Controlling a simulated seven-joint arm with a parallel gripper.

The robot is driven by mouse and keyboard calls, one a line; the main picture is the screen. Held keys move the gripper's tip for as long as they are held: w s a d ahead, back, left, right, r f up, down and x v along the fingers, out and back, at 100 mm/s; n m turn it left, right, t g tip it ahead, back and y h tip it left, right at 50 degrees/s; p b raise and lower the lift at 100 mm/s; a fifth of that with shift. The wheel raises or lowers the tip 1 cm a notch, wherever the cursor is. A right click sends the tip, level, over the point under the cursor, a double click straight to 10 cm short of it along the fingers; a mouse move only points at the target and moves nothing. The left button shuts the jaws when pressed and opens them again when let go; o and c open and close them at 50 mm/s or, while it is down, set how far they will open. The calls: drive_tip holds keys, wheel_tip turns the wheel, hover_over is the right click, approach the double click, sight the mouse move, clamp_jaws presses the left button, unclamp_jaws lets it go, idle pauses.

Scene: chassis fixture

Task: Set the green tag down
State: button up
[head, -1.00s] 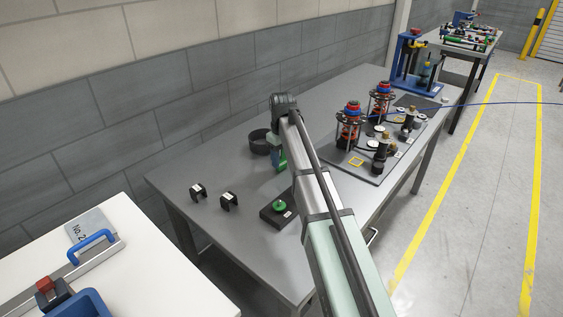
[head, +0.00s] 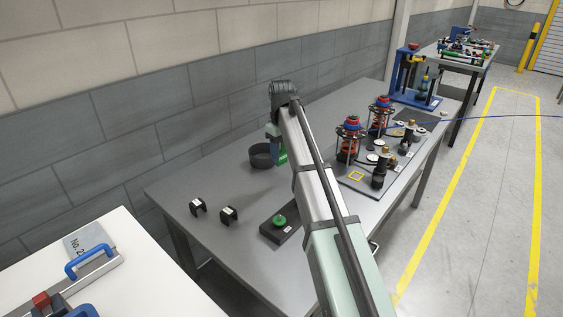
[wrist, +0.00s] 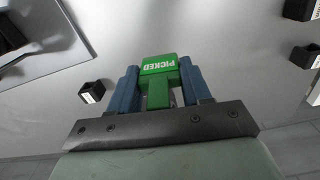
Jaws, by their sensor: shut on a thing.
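My gripper (wrist: 160,85) is shut on the green tag (wrist: 158,72), which reads "PICKED" in white letters. The tag sits between two blue fingers in the wrist view. In the head view my gripper (head: 275,146) is over the grey table, just right of a dark round bin, and a bit of the green tag (head: 281,158) shows beside it. My arm partly hides that area. I cannot tell whether the tag touches the table.
The dark bin (head: 262,155) stands close to my gripper. Two black clips (head: 228,214) and a black block (head: 288,233) with a green knob lie nearer the front. A dark board (head: 363,188) with red-topped assemblies is to the right. Bare table (head: 210,180) lies left.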

drive_tip(key=shift+a+r, duration=0.15)
drive_tip(key=shift+r, duration=0.35)
drive_tip(key=w+a+n, duration=0.1)
drive_tip(key=w+a, duration=0.2)
drive_tip(key=a, duration=0.4)
drive_tip(key=w+a, duration=0.3)
drive_tip(key=a, duration=0.4)
drive_tip(key=shift+s+f, duration=0.1)
drive_tip(key=shift+f, duration=4.5)
drive_tip(key=shift+f, duration=0.15)
drive_tip(key=o, duration=1)
drive_tip(key=shift+o, duration=0.2)
wheel_tip(320, 180, up, 12)
drive_tip(key=shift+r, duration=0.2)
